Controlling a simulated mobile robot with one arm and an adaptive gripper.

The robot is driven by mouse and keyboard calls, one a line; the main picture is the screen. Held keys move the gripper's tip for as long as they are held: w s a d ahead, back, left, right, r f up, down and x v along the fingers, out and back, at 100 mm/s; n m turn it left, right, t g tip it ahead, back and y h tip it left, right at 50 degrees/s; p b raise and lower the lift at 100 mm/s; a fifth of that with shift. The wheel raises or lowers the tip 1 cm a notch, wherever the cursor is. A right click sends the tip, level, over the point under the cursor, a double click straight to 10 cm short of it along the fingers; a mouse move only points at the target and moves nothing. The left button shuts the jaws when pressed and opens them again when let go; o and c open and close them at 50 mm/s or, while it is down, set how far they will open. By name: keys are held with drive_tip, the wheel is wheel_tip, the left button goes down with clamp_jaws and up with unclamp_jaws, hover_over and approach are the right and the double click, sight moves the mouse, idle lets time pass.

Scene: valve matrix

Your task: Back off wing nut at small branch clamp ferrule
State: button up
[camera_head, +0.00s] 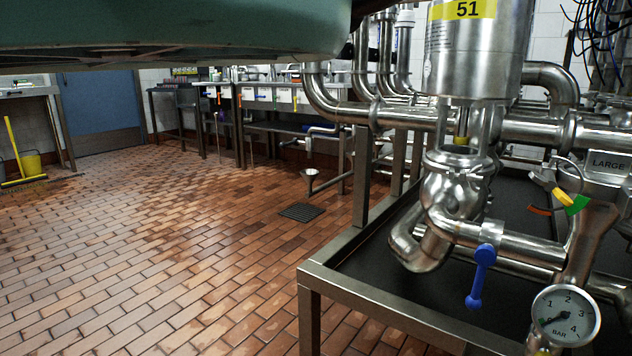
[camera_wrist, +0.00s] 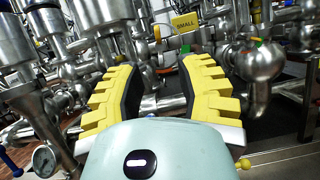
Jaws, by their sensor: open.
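My gripper (camera_wrist: 160,66) shows in the wrist view with its two yellow-padded fingers spread wide. Nothing is held between them. A yellow tag reading SMALL (camera_wrist: 184,21) hangs on the pipework beyond the fingertips, slightly right of centre. Steel pipes and fittings lie around and behind the tag, apart from the fingers. A small orange-yellow piece (camera_wrist: 157,33) shows just left of the tag; I cannot tell whether it is the wing nut. The small branch clamp ferrule cannot be made out clearly. My gripper does not show in the head view.
A LARGE label (camera_head: 608,163) marks pipework at right, near green, yellow and orange pieces (camera_head: 565,200). A blue valve handle (camera_head: 481,276) and a pressure gauge (camera_head: 565,315) stick out in front. A steel-framed stand (camera_head: 400,316) carries the pipes. Tiled floor (camera_head: 170,230) at left is open.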

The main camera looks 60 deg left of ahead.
drive_tip(key=v, duration=0.6)
drive_tip(key=shift+r, duration=0.1)
idle(0.3)
